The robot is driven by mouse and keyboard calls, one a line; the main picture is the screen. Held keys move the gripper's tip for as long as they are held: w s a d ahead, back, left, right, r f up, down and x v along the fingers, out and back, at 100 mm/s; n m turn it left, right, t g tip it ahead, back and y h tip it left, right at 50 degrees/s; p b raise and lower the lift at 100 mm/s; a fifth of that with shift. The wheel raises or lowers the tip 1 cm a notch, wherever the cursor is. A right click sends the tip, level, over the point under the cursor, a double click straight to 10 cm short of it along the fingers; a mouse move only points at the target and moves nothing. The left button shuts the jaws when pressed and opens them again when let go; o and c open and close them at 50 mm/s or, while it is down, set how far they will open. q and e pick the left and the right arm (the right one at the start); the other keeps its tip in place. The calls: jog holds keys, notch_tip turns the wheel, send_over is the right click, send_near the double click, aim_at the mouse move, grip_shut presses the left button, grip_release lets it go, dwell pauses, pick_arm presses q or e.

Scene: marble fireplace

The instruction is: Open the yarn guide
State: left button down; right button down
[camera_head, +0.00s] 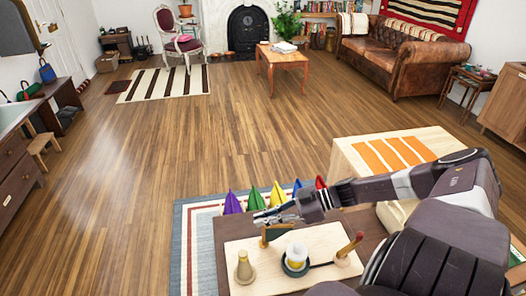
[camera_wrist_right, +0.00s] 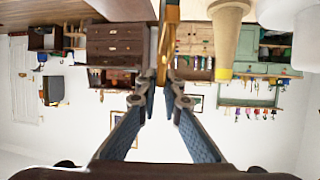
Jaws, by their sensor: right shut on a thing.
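A light wooden board (camera_head: 262,284) sits on a dark table in front of me. My right gripper (camera_head: 262,217) reaches over its far left part. In the right wrist view, my right gripper (camera_wrist_right: 164,88) is shut on a thin orange-brown piece (camera_wrist_right: 170,32), which looks like the yarn guide. Its lower part (camera_head: 272,233) shows below the gripper at the board's far edge; the fingers hide its top. I cannot tell how far it is swung. My left gripper is not in view.
On the board stand a tan cone (camera_head: 244,270), a whitish spool (camera_head: 298,254) on a dark green base, and a tilted red-tipped stick (camera_head: 349,245). Several coloured cones (camera_head: 254,199) stand behind. A wooden box with orange stripes (camera_head: 345,158) is at right.

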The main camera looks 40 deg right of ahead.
jog(key=shift+s+f, duration=0.1)
jog(key=c, duration=2.1)
grip_release()
jog(key=shift+d, duration=0.1)
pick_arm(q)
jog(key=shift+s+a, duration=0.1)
pick_arm(e)
jog(key=v, duration=1.1)
jog(key=shift+s+d+r, duration=0.25)
